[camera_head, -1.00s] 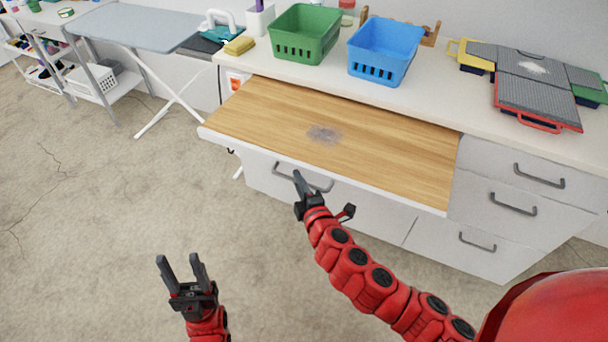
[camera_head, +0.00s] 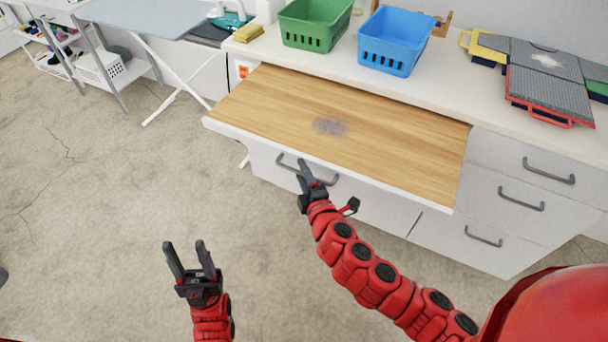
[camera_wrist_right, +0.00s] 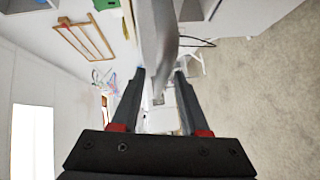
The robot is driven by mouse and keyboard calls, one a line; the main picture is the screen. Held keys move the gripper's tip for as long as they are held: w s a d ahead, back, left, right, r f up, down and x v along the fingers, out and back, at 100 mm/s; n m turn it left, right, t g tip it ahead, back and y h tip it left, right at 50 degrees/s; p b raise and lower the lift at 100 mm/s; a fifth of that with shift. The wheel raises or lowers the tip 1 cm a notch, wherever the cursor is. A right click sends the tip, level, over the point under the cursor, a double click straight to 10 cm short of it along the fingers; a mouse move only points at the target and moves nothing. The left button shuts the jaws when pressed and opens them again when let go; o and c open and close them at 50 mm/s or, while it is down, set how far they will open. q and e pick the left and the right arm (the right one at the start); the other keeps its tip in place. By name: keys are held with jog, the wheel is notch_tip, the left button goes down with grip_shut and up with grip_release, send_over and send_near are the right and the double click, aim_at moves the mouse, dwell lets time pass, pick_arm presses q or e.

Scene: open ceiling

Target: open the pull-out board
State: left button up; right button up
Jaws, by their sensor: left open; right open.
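The pull-out board (camera_head: 390,145) is a wood-topped panel with a white front edge, sticking well out from under the white counter. A grey smudge lies on its top. My right gripper (camera_head: 306,168) is open at the board's front edge, near a grey bar handle (camera_head: 330,182) on the front below. My left gripper (camera_head: 184,246) is open and empty over the floor.
The counter (camera_head: 440,85) carries a green basket (camera_head: 315,25), a blue basket (camera_head: 392,42), a yellow sponge (camera_head: 248,33) and grey-topped cases (camera_head: 548,85). Closed drawers (camera_head: 520,195) stand at the right. An ironing board (camera_head: 150,18) stands at the left.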

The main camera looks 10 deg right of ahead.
jog(key=shift+s, duration=0.1)
jog(key=p+v, duration=0.5)
jog(key=v, duration=1.2)
